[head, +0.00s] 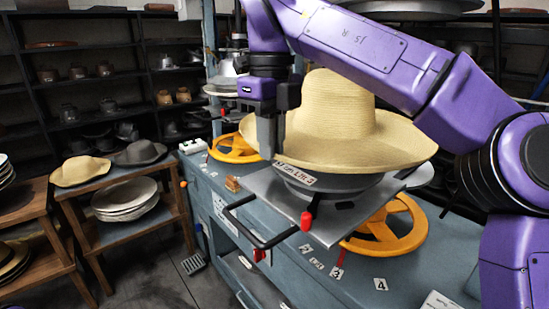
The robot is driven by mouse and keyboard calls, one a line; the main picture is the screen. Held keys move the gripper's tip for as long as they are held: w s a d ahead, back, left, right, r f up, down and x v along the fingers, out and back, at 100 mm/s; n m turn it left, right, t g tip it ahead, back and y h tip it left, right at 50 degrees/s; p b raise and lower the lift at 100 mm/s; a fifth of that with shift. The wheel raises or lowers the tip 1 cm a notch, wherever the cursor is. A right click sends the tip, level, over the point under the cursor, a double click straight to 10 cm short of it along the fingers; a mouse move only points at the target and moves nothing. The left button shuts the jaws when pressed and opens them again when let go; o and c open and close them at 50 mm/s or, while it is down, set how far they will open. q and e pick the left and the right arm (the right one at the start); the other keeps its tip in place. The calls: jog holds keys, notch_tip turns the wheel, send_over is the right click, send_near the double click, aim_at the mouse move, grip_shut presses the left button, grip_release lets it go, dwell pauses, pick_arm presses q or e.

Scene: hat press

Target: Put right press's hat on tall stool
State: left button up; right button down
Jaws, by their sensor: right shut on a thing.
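A wide-brimmed straw hat (335,125) sits over the right press (335,208), its brim over the press's round metal form. I cannot tell whether the hat is resting on the form or slightly lifted. My right gripper (271,145) points down at the left side of the hat and is shut on its brim. My left gripper is not in view. A wooden stool (130,170) stands at the left, with a tan hat (80,170) and a grey hat (139,153) on top. Another wooden stool (28,195) is cut off by the left edge. I cannot tell which is the tall one.
The blue press bench (205,185) carries orange handwheels (385,228) and a black handle bar (262,235) with red grips. Dark shelves (100,55) with hats and forms line the back. Pale stacked hats (125,199) lie on the stool's lower shelf.

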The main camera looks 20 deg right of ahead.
notch_tip(320, 180, up, 10)
jog(key=p, duration=0.8)
notch_tip(320, 180, down, 10)
jog(key=b, duration=1)
jog(key=shift+f, duration=0.15)
jog(key=shift+w, duration=0.1)
jog(key=shift+r, duration=0.25)
jog(key=r+p, duration=0.4)
jog(key=p, duration=0.1)
jog(key=r+p, duration=0.1)
jog(key=p, duration=0.1)
jog(key=shift+w+a+r+p, duration=0.2)
jog(key=shift+w+r+p, duration=0.1)
jog(key=shift+r+p, duration=0.1)
